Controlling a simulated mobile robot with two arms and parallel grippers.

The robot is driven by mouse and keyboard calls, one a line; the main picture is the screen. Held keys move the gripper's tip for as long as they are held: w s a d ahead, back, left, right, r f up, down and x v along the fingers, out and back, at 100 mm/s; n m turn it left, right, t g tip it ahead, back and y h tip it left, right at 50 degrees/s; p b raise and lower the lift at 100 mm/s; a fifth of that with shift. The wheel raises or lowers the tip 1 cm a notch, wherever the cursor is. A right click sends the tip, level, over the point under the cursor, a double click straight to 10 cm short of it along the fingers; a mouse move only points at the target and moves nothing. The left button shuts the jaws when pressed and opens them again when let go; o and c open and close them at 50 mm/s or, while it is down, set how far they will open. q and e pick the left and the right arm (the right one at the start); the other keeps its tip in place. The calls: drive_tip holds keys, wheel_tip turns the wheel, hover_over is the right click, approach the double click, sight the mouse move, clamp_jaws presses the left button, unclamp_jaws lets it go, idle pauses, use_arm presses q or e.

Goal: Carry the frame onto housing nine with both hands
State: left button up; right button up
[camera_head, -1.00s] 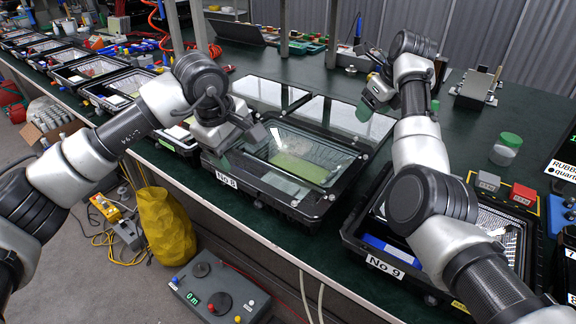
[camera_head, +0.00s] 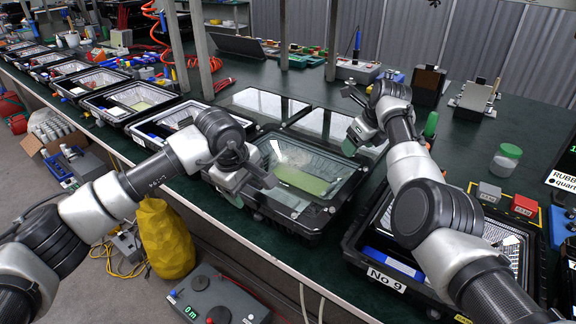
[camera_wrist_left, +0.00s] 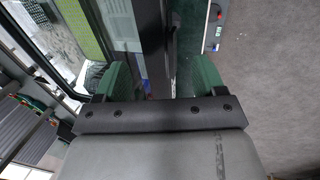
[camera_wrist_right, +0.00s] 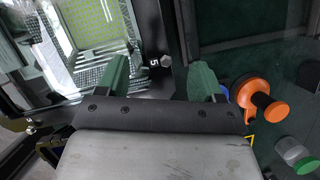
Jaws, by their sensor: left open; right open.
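The black-edged glass frame (camera_head: 322,207) lies over a housing left of housing nine; a yellow-green panel shows through the glass. Housing nine (camera_head: 352,262), labelled "No 9", stands to its right, open, partly hidden by my right arm. My left gripper (camera_head: 252,188) is open at the frame's left side; in the left wrist view its green fingers (camera_wrist_left: 160,80) stand either side of a dark edge. My right gripper (camera_head: 365,138) is open near the frame's far right corner; in the right wrist view its fingers (camera_wrist_right: 157,80) stand either side of the corner marked "5". I see no clear contact.
Glass panes (camera_head: 290,103) lie behind the frame. An orange-knobbed tool (camera_wrist_right: 262,103) is close to my right gripper. Other housings (camera_head: 130,100) line the left.

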use_arm(q)
drive_tip(key=shift+x, duration=1.15)
use_arm(e)
drive_tip(key=shift+x, duration=1.15)
use_arm(q)
drive_tip(key=shift+r, duration=0.1)
clamp_jaws()
use_arm(e)
clamp_jaws()
